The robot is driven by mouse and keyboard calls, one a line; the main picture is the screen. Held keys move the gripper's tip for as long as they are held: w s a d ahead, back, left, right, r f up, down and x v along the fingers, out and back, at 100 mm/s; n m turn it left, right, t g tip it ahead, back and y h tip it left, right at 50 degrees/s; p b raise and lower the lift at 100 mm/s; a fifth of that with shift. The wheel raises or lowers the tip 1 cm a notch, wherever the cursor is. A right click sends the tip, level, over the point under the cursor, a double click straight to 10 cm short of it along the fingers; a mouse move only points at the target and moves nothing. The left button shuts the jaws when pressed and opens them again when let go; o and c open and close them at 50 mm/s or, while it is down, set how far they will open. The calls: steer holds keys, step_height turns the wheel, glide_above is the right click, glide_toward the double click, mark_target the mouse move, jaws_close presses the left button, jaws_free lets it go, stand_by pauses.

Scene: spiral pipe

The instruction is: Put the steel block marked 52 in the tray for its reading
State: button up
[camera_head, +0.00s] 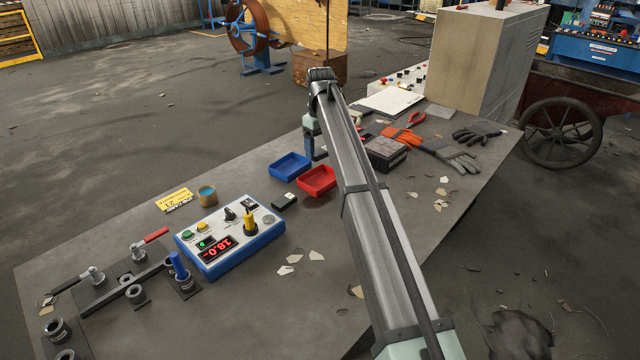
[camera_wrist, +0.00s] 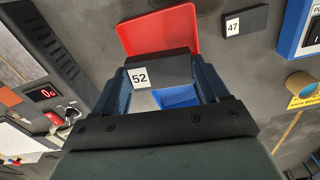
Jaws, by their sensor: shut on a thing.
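The steel block (camera_wrist: 165,71) marked 52 is dark with a white label. In the wrist view my gripper (camera_wrist: 164,80) is shut on it. The red tray (camera_head: 317,180) also shows in the wrist view (camera_wrist: 160,30), just beyond the block. The blue tray (camera_head: 290,166) shows partly between my fingers in the wrist view (camera_wrist: 179,96). In the head view my gripper (camera_head: 316,146) is by the two trays, and the block in it cannot be made out. I cannot tell its height above the trays.
Another dark block (camera_head: 284,201), marked 47 in the wrist view (camera_wrist: 245,23), lies near the red tray. A blue-edged meter (camera_head: 230,240) has lit digits. A yellow card (camera_head: 174,199), a black box (camera_head: 385,152) and gloves (camera_head: 456,155) lie on the table.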

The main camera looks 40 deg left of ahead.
mark_target(320, 183)
steer(key=shift+n, duration=0.4)
steer(key=shift+f, duration=4.95)
steer(key=shift+f, duration=0.15)
steer(key=o, duration=1.4)
step_height(320, 183, up, 12)
steer(key=shift+r, duration=0.15)
